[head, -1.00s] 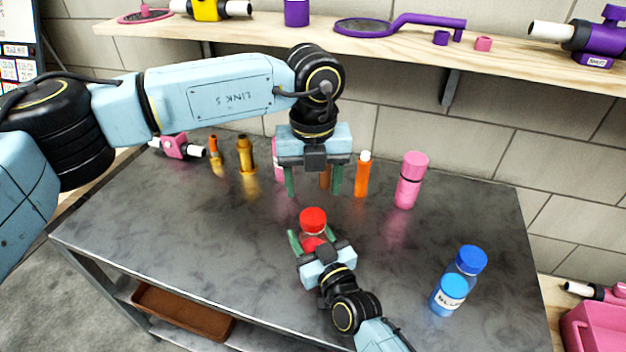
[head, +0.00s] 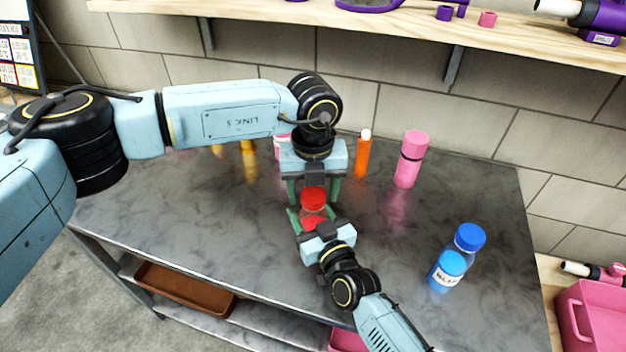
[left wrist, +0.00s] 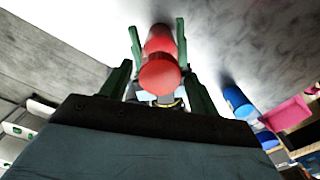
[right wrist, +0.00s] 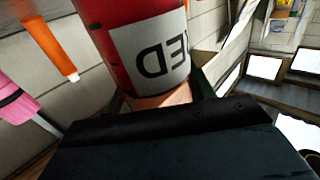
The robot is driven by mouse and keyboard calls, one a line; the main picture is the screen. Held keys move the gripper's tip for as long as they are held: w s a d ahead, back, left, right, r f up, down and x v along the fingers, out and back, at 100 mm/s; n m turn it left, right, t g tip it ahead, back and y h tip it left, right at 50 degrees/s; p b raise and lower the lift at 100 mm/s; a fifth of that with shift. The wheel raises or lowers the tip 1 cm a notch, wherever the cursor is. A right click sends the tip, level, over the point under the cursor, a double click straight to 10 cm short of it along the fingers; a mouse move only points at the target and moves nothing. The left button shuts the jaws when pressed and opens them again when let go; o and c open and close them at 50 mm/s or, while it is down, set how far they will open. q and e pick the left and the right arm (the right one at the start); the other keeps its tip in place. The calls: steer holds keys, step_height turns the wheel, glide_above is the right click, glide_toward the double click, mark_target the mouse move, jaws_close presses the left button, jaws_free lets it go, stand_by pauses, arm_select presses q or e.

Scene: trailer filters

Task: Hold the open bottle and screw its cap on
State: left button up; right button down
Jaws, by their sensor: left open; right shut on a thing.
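The red bottle (head: 314,211) stands upright, its red cap (head: 313,194) on top; I cannot tell how tightly the cap sits. The cap also shows in the left wrist view (left wrist: 159,76). My right gripper (head: 312,221) is shut on the bottle's body from the front. In the right wrist view the bottle's red wall and white label (right wrist: 150,50) fill the top middle. My left gripper (head: 313,196) points down, open, with a finger on each side of the cap and visible gaps between.
On the grey bench (head: 230,225), a blue bottle (head: 450,270) stands at right. A pink bottle (head: 410,160) and an orange tube (head: 362,155) stand behind. A wooden shelf (head: 270,20) runs along the wall. The bench's middle right is clear.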

arm_select(q)
steer(key=shift+c, duration=0.3)
steer(key=c, duration=1)
steer(key=shift+o, duration=0.2)
steer(key=m, duration=1)
steer(key=shift+m, duration=0.4)
steer(key=m, duration=0.3)
steer(key=shift+m, duration=0.3)
steer(key=m, duration=0.3)
steer(key=shift+m, duration=0.4)
steer(key=m, duration=0.6)
steer(key=shift+f, duration=0.1)
steer(key=o, duration=1.1)
